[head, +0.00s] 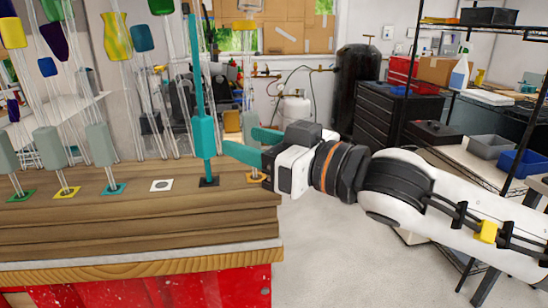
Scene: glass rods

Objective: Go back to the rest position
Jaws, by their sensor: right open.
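My right gripper (239,139) reaches in from the right at the bench's right end. Its two teal fingers are apart, and I see nothing held between them. A teal rod (204,137) with a thick lower part stands upright on a black square (208,182), just left of the fingers. I cannot tell whether a finger touches it. Clear glass rods with grey-green blocks (101,145) stand to the left, over green, yellow and teal squares. An orange square (256,178) lies below the gripper, partly hidden by it. My left gripper is out of view.
The wooden bench (150,226) has a red front (150,288). A white square (161,185) on it looks bare. Coloured glass pieces, such as a yellow vase (116,37), show above. A black drawer cabinet (384,118) and shelving stand behind at right. Floor right of the bench is open.

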